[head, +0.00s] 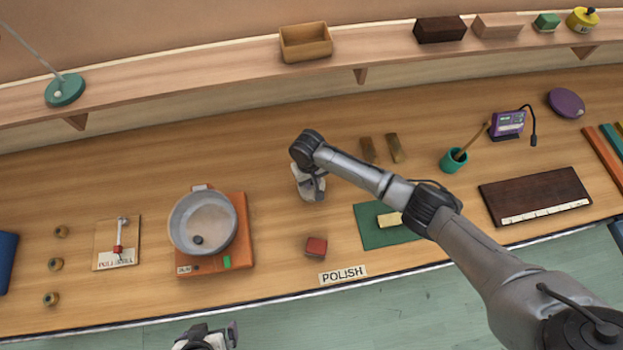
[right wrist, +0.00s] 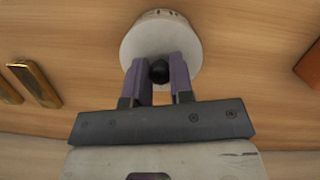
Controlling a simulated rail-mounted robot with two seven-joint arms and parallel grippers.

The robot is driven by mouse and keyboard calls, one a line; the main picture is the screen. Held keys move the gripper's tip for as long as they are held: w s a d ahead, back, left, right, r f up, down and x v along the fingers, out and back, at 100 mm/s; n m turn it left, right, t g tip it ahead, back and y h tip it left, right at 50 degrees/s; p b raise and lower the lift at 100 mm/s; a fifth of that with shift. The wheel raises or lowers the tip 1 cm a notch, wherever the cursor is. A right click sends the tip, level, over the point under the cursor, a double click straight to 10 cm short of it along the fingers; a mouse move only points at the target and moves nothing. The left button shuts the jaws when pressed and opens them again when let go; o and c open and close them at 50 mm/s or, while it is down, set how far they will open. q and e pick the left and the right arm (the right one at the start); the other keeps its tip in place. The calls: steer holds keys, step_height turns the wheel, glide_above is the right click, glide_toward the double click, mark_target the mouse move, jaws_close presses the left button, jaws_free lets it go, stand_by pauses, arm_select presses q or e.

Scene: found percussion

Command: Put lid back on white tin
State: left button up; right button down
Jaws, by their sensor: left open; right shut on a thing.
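In the right wrist view, the two purple fingers of my right gripper (right wrist: 158,66) are closed on the small black knob (right wrist: 158,74) of a round white lid (right wrist: 158,36). A white side with dark marks, apparently the white tin (right wrist: 166,13), shows just beyond the lid. I cannot tell whether the lid is seated on the tin or held just above it. In the head view, my right gripper (head: 311,186) is over mid-table and hides most of the lid and tin. My left gripper (head: 230,335) is open at the bottom edge, away from them.
A grey pan (head: 188,238) on an orange base (head: 239,205) stands to the left. A red block (head: 316,247) lies in front of my right gripper. Two brown bars (head: 368,149) lie to its right, near a green mat (head: 378,235).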

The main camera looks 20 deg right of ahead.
stand_by(0.6)
steer(key=shift+f+p, duration=0.15)
steer(key=shift+p, duration=0.15)
steer(key=shift+p, duration=0.4)
stand_by(0.5)
stand_by(0.4)
steer(key=c, duration=1.3)
jaws_free()
steer(key=o, duration=0.9)
steer(key=shift+c, duration=0.2)
